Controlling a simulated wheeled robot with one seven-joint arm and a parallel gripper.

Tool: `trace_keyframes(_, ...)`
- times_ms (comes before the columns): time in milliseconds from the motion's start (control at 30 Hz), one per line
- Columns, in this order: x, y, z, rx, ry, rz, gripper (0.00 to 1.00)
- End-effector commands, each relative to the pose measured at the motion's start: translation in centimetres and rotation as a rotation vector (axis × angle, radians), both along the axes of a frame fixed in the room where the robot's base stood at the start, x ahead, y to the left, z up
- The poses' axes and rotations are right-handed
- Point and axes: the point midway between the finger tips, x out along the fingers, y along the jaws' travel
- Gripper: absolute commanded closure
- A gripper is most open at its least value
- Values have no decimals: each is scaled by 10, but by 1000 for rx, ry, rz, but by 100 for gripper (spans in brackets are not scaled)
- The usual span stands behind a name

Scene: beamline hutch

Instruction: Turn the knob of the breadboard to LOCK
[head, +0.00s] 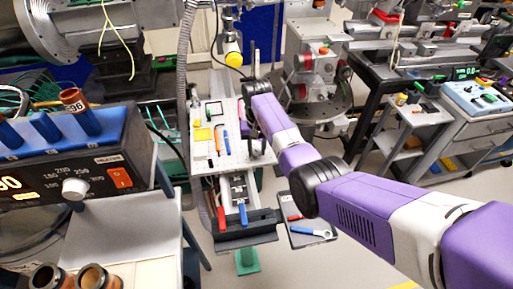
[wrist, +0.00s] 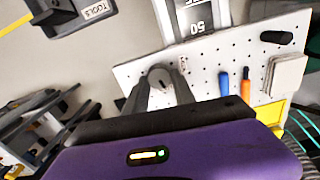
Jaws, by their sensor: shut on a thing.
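The breadboard (wrist: 215,62) is a pale board with a grid of holes. It fills the middle of the wrist view and also lies left of my arm in the head view (head: 233,157). My gripper (wrist: 164,72) is at the board's near edge in the wrist view, its two grey fingers shut on a small rounded grey knob (wrist: 158,75). The fingers cover much of the knob, and I cannot read its pointer. A small label with unreadable marks (wrist: 184,66) is beside the right finger. In the head view my arm hides the knob.
A heater box (head: 90,155) stands at the left.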

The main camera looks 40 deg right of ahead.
Motion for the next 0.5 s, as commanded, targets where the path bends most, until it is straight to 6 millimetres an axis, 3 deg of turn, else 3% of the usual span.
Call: trace_keyframes(500, 1, -1, 2, -2, -5, -235, 100)
